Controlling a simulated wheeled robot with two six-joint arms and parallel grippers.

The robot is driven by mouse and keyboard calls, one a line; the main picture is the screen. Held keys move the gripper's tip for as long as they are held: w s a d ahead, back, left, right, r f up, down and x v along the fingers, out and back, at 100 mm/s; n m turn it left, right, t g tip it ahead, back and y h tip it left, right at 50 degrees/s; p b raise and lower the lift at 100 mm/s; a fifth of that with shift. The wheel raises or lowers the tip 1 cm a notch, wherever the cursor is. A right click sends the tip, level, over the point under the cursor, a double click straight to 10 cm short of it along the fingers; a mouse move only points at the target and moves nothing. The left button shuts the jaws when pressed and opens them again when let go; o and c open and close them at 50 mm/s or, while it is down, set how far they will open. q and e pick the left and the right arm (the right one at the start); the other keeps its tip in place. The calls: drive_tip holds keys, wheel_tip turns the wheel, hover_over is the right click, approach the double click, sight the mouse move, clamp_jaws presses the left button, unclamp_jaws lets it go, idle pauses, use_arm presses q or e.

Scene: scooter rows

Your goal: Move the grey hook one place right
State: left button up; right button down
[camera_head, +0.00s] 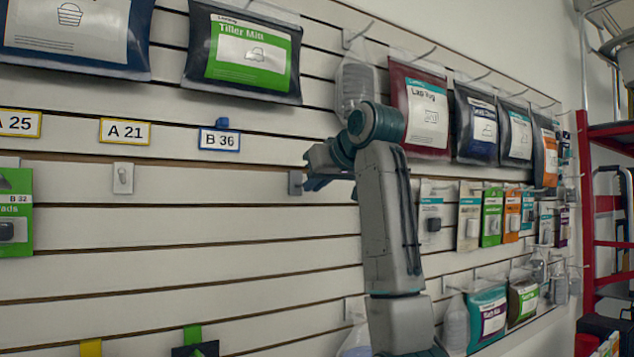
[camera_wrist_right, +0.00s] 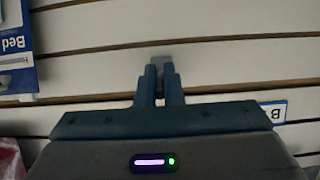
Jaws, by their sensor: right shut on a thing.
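The grey hook (camera_head: 296,183) is at the slatted wall, below and to the right of the B 36 label (camera_head: 220,140). My right gripper (camera_head: 312,182) is shut on it, reaching in from the right. In the right wrist view the grey hook (camera_wrist_right: 161,60) shows as a small grey plate against the wall, just past the closed fingertips (camera_wrist_right: 160,75). Whether its back is seated in a slot or free is hidden. A white hook (camera_head: 123,178) is on the same row to the left, below the A 21 label (camera_head: 125,131). My left gripper is not in view.
Bagged goods such as the Lap Rug (camera_head: 421,112) hang above and right of my arm. Small packs (camera_head: 435,217) hang to its right. A green card pack (camera_head: 15,215) hangs at the far left. Bare slats (camera_head: 190,240) lie below the hooks.

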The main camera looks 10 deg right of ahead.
drive_tip(key=c, duration=1.6)
unclamp_jaws()
drive_tip(key=shift+c, duration=0.2)
drive_tip(key=shift+o, duration=0.8)
drive_tip(key=shift+w+a+f, duration=0.1)
drive_tip(key=shift+w, duration=0.1)
drive_tip(key=shift+s, duration=0.1)
